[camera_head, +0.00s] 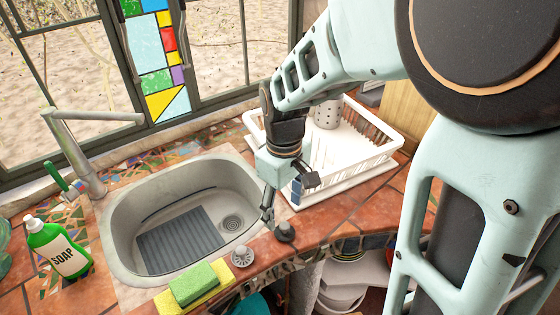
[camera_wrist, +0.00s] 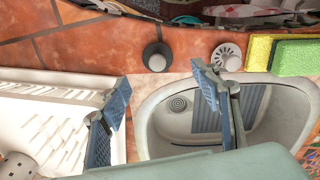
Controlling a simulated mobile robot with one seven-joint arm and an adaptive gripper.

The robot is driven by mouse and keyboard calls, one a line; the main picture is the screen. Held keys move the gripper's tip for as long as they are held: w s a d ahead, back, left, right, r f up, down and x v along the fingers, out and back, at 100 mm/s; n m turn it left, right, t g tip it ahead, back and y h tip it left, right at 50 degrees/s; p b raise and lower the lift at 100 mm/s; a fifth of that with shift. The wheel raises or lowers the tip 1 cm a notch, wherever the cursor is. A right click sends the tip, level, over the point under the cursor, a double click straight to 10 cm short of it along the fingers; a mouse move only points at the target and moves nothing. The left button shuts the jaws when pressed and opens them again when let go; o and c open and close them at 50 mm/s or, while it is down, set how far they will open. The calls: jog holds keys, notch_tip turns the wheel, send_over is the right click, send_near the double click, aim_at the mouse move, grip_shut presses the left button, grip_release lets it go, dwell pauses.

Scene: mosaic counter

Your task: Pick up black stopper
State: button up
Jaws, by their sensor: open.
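The black stopper (camera_head: 286,232) stands on the terracotta-tiled counter, by the sink's front right corner near the counter's front edge. It is a dark round piece with a knob on top. In the wrist view the stopper (camera_wrist: 156,57) lies beyond the fingertips, roughly centred between them. My gripper (camera_head: 283,200) is above the counter between the sink and the dish rack, close to the stopper but apart from it. In the wrist view my gripper (camera_wrist: 163,95) has its two blue-padded fingers spread wide with nothing between them.
A metal sink strainer (camera_head: 242,257) sits just left of the stopper. A green and yellow sponge (camera_head: 194,284) lies farther left. The sink (camera_head: 125,233) and white dish rack (camera_head: 385,152) flank the gripper. A soap bottle (camera_head: 57,250) stands at the far left.

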aim_at(285, 225)
jog(key=f, duration=0.7)
jog(key=shift+w+d+f, duration=0.1)
jog(key=shift+d+f, duration=0.1)
jog(key=shift+f, duration=0.15)
jog(key=c, duration=1.3)
